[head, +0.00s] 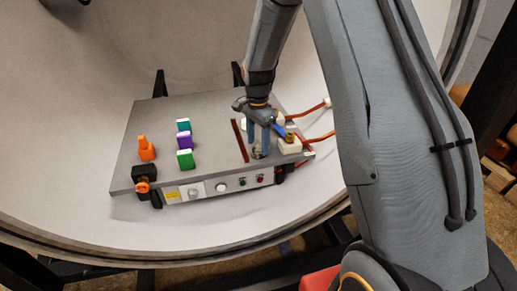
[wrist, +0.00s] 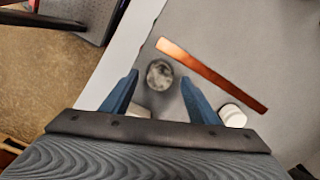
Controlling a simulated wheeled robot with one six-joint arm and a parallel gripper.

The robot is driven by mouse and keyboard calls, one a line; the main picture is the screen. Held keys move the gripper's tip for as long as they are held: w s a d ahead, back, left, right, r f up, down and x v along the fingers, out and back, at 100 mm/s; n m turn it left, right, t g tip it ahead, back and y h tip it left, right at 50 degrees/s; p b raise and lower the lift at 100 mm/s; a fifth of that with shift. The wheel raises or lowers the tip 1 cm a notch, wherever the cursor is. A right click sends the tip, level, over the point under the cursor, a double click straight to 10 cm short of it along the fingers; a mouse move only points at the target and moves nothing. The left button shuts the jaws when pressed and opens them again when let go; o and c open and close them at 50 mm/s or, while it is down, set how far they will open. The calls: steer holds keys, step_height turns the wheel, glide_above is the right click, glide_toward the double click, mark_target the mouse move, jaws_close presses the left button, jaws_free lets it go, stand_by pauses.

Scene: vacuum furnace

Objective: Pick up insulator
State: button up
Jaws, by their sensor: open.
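My gripper (head: 258,146) is open, pointing down over the right part of a grey equipment box (head: 207,118). In the wrist view its two blue fingers (wrist: 160,80) stand on either side of a mottled grey round piece (wrist: 160,73), with nothing gripped. That piece also shows below the fingertips in the head view (head: 257,152). A white round piece (wrist: 232,115) is beside the right finger, partly hidden. A white block with a brass top (head: 290,146) stands right of the gripper in the head view. I cannot tell which of these is the insulator.
A reddish copper bar (wrist: 212,75) lies on the box top close to the fingers. Teal, purple and green blocks (head: 185,159) and an orange piece (head: 146,148) stand further left. Red cables (head: 308,112) run off the right side. The curved chamber wall (head: 70,130) surrounds the box.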

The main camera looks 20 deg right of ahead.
steer(key=shift+f, duration=1.05)
steer(key=c, duration=1.2)
steer(key=shift+r, duration=0.1)
